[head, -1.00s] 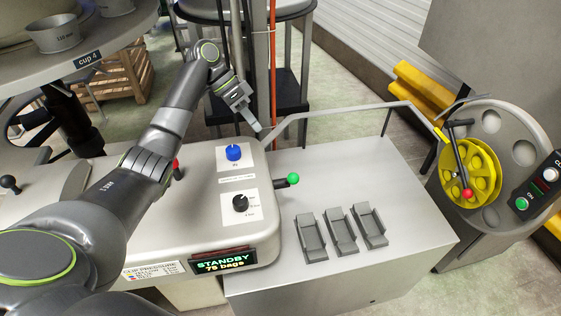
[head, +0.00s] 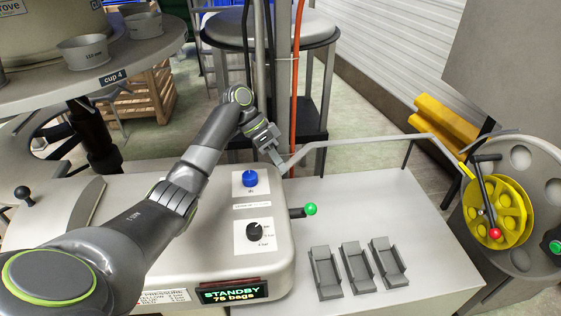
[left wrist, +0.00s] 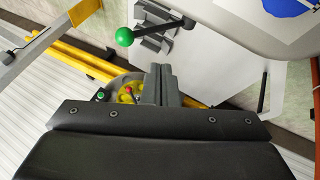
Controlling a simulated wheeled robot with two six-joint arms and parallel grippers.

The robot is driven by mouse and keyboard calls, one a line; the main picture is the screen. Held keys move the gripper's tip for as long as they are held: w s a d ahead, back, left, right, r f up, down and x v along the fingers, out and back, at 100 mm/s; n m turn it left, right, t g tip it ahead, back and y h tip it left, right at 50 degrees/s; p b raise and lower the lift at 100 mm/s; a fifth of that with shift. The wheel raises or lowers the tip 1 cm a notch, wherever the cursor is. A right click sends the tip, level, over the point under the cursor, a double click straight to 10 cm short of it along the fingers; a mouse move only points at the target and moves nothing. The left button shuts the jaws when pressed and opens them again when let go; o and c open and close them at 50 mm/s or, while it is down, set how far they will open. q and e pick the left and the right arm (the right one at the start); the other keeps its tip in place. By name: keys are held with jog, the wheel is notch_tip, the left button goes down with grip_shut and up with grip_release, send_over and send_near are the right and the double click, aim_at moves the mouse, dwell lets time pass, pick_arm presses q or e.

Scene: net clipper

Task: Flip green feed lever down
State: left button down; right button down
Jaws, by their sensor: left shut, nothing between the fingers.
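The green-knobbed feed lever (head: 310,209) sticks out to the right from the side of the grey machine body (head: 215,240). It also shows at the top of the left wrist view (left wrist: 125,37), on a dark stem. My left gripper (head: 279,160) is shut and empty. It is above and behind the lever in the head view, near the machine's back right corner, apart from the knob. In the left wrist view its fingers (left wrist: 160,84) are together, below the knob in the picture. My right gripper is not in view.
A grey bent rail (head: 375,139) runs behind the lever. Three grey holders (head: 357,267) sit on the bench to its right. A blue knob (head: 250,179) and a black dial (head: 254,232) are on the machine top. A yellow reel (head: 497,210) stands far right.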

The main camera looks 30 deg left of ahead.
pick_arm(q)
jog(key=s+d+f+p, duration=0.2)
jog(key=d+f+p, duration=0.2)
jog(key=d, duration=0.3)
jog(key=shift+s+d+f, duration=0.15)
jog(key=shift+s+f, duration=0.1)
jog(key=shift+f, duration=0.65)
